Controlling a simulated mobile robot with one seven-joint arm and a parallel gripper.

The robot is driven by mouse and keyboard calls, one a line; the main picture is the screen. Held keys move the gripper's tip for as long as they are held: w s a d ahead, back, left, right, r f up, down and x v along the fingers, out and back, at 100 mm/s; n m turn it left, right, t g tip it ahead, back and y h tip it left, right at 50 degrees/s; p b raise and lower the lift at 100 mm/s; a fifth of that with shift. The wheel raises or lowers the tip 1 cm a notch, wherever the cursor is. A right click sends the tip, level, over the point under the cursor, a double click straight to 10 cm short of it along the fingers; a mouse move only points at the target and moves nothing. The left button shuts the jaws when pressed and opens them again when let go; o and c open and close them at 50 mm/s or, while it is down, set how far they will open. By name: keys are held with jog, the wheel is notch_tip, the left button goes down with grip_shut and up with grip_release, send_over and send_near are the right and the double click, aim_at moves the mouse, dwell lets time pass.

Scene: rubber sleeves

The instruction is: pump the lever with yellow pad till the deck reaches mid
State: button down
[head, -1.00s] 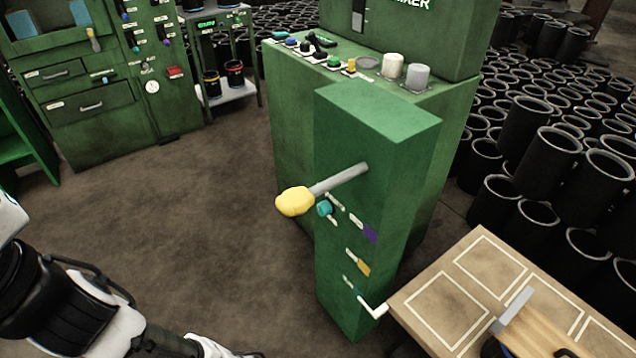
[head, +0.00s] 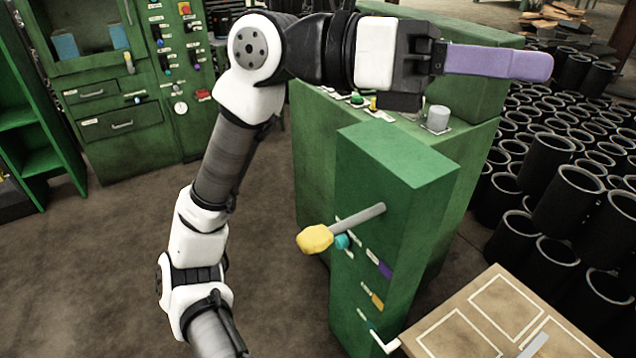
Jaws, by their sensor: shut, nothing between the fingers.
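The lever is a grey rod with a rounded yellow pad (head: 314,239) on its end. It sticks out to the left from the green column (head: 395,160), sloping slightly down to the pad. A wooden deck (head: 440,345) with white outlines stands at the lower right, partly cut off by the frame. My gripper (head: 545,66) is shut and empty, with long purple fingers pointing right. It is high above and to the right of the yellow pad in the picture, apart from the lever.
A teal knob (head: 343,242) sits just behind the pad. Purple, orange and teal labels run down the column face. A white bent handle (head: 385,343) is low beside the deck. Black sleeves (head: 570,200) fill the right side. A green cabinet (head: 110,120) stands at the left.

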jog(key=w+d+f+n+t+y, duration=0.2)
jog(key=w+d+f+t+y, duration=0.1)
jog(key=w+d+f+y, duration=0.3)
jog(key=n+t+y+p, duration=0.1)
jog(key=n+y+p, duration=0.35)
jog(key=y, duration=0.95)
send_over(314, 236)
jog(key=w+d+b, duration=0.1)
jog(key=w+d, duration=0.1)
jog(key=d, duration=0.1)
notch_tip(314, 236, down, 16)
jog(key=n, duration=0.2)
jog(key=shift+w, duration=0.1)
jog(key=p+x, duration=0.1)
jog(key=x, duration=0.3)
jog(key=p+x, duration=0.1)
jog(key=x, duration=0.4)
jog(key=w+p+x, duration=0.1)
jog(key=p+x, duration=0.1)
jog(key=x, duration=0.2)
jog(key=shift+d+f, duration=0.2)
jog(key=shift+f, duration=0.4)
jog(key=shift+t, duration=0.3)
